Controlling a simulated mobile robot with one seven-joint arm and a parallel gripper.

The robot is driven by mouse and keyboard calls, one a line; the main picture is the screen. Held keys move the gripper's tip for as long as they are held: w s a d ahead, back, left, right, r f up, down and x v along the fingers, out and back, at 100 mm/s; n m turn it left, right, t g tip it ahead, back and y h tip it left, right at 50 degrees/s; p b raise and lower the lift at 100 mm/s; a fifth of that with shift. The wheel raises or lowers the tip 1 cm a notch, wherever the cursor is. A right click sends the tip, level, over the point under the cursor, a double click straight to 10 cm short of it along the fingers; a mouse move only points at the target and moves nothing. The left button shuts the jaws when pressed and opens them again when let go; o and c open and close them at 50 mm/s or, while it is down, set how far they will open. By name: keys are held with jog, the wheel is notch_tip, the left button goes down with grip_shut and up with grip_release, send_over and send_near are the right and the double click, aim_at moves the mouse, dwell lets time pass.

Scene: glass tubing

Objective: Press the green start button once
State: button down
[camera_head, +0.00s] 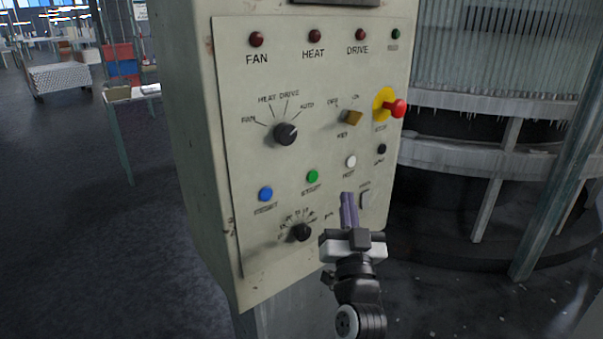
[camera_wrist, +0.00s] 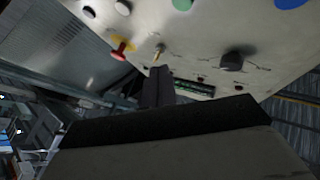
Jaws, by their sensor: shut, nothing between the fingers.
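The green start button (camera_head: 312,177) is a round cap on the beige control panel (camera_head: 233,150), between the blue button and the white button. In the wrist view, the panel appears upside down and the green button (camera_wrist: 182,4) is cut by the top edge. My gripper (camera_head: 348,197) is in front of the lower right of the panel, right of and below the green button in the picture. Its purple fingers are together and empty. In the wrist view the dark fingers (camera_wrist: 157,75) overlap the panel's edge. I cannot tell how far the tips are from the panel.
Nearby controls are the blue button (camera_head: 265,194), white button (camera_head: 350,161), black button (camera_head: 381,149), grey switch (camera_head: 367,200), lower knob (camera_head: 301,232), selector knob (camera_head: 285,134), key switch (camera_head: 352,118) and red stop knob (camera_head: 398,108). Machinery with metal posts (camera_head: 497,180) stands at right.

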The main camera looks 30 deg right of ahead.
aim_at(313, 176)
jog(key=shift+s+d+f, duration=0.25)
jog(key=shift+s+d, duration=0.15)
jog(key=shift+d, duration=0.2)
jog(key=w+p, duration=0.4)
jog(key=w, duration=0.5)
jog(key=shift+a, duration=0.4)
dwell(1.5)
jog(key=shift+w, duration=0.35)
